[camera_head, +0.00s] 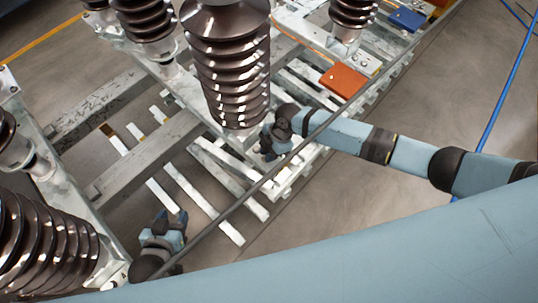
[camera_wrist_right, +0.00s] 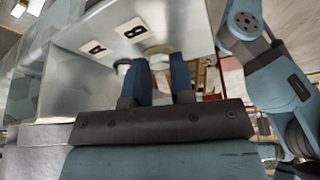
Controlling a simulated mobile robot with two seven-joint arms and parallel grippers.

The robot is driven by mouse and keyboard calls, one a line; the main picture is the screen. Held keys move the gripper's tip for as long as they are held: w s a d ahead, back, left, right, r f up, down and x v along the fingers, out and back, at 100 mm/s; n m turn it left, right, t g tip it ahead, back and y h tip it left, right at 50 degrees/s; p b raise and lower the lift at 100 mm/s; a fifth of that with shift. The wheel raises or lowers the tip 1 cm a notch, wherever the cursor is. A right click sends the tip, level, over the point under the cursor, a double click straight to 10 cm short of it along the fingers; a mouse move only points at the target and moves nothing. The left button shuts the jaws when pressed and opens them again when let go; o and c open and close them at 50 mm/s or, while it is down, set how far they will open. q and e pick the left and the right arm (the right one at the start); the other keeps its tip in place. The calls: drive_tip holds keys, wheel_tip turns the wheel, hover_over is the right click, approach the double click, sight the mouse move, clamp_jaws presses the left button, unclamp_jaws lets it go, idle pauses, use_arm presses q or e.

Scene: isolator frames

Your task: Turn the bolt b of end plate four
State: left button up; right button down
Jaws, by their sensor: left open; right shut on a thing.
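In the right wrist view, a pale metal end plate (camera_wrist_right: 75,72) carries a white label B (camera_wrist_right: 131,28) and a label A (camera_wrist_right: 93,47). Bolt b (camera_wrist_right: 158,49) is the round pale head beside label B. The two blue fingers of my right gripper (camera_wrist_right: 161,70) are shut on it and hide part of it. In the head view my right gripper (camera_head: 268,142) is at the foot of the middle brown insulator; the bolt cannot be made out there. My left gripper (camera_head: 164,238) is open and empty at the lower left, away from this plate. The plate's number is not readable.
Brown ribbed insulators stand at the middle (camera_head: 228,60), lower left (camera_head: 40,245) and top. Slatted pallets (camera_head: 185,185) lie beneath the frames. A thin dark bar (camera_head: 330,125) crosses the view diagonally. An orange box (camera_head: 343,81) and a blue box (camera_head: 407,19) sit upper right.

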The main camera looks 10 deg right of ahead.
drive_tip(key=shift+f+n+g+b, duration=0.1)
drive_tip(key=shift+n+g+b, duration=0.2)
drive_tip(key=shift+n+b, duration=0.35)
drive_tip(key=shift+n, duration=0.35)
drive_tip(key=c, duration=1)
unclamp_jaws()
